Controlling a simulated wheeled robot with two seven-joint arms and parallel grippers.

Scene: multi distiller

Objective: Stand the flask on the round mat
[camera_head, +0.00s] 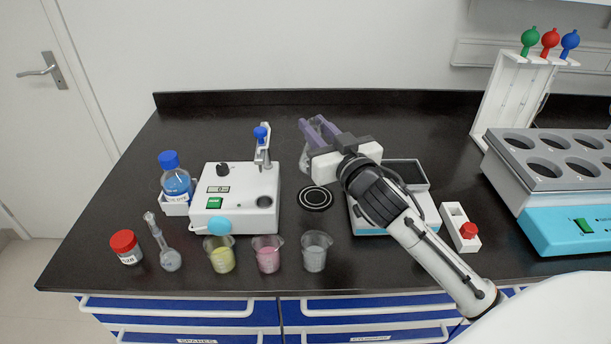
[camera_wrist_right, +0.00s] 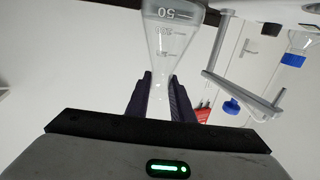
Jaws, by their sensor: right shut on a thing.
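My right gripper (camera_head: 314,127) is shut on the neck of a clear conical flask (camera_head: 306,160). The flask also shows in the right wrist view (camera_wrist_right: 172,35), with its neck between the dark fingers and a "50" mark near its wide base. The round mat (camera_head: 315,198) is black with pale rings and lies bare on the counter. The flask is behind the mat in the head view, apart from it; I cannot tell how high it is. My left gripper is not in view.
Left of the mat stands a white device (camera_head: 237,190) with a blue-knobbed post (camera_head: 262,145). Beakers (camera_head: 316,251) line the front. A device with a grey plate (camera_head: 408,173) is right of the mat, partly behind my arm. The back left counter is clear.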

